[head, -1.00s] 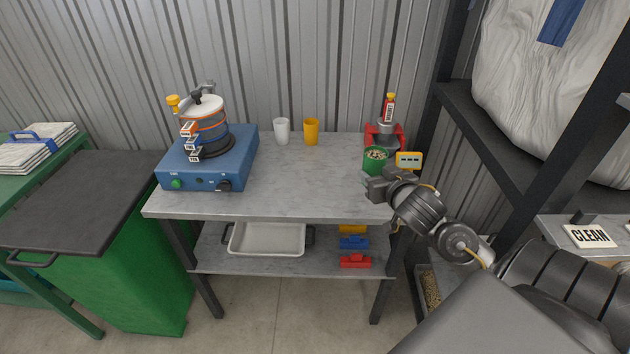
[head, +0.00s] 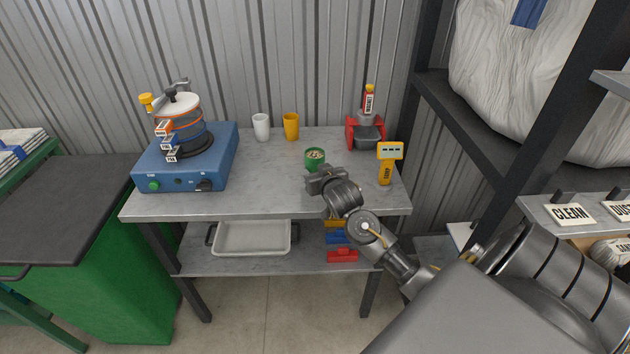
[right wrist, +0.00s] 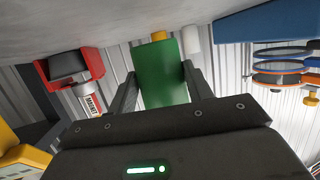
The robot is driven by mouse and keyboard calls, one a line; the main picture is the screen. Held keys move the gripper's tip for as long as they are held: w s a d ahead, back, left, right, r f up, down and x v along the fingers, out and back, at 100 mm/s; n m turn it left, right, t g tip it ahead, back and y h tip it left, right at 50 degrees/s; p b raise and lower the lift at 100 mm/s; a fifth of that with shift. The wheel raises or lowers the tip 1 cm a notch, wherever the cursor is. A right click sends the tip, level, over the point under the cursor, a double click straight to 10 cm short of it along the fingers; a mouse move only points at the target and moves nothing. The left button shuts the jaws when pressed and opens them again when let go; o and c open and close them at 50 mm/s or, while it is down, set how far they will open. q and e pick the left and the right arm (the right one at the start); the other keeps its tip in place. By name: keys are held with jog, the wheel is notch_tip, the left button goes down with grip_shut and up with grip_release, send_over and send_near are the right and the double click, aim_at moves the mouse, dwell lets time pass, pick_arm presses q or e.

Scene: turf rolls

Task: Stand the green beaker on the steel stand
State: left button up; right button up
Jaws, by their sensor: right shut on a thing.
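The green beaker (head: 315,162), with pale bits inside, is upright over the right half of the grey bench. My right gripper (head: 322,176) is shut on it from the near side. In the right wrist view, which is upside down, the beaker (right wrist: 160,72) sits between both fingers. Its lower part is hidden in the head view, and I cannot tell how far it is above the bench top. I cannot make out with certainty which thing is the steel stand. My left gripper is not in view.
A white cup (head: 261,127) and yellow cup (head: 291,126) stand behind. A blue machine (head: 190,172) bears a sieve stack. The bench (head: 255,185) is clear mid-front.

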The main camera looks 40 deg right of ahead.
jog(key=shift+w+f+p, duration=0.2)
jog(key=shift+f+p, duration=0.2)
jog(key=shift+f, duration=1.4)
jog(key=o, duration=1)
jog(key=shift+f, duration=0.1)
jog(key=v, duration=1.2)
jog(key=shift+b, duration=0.4)
jog(key=shift+a, duration=0.1)
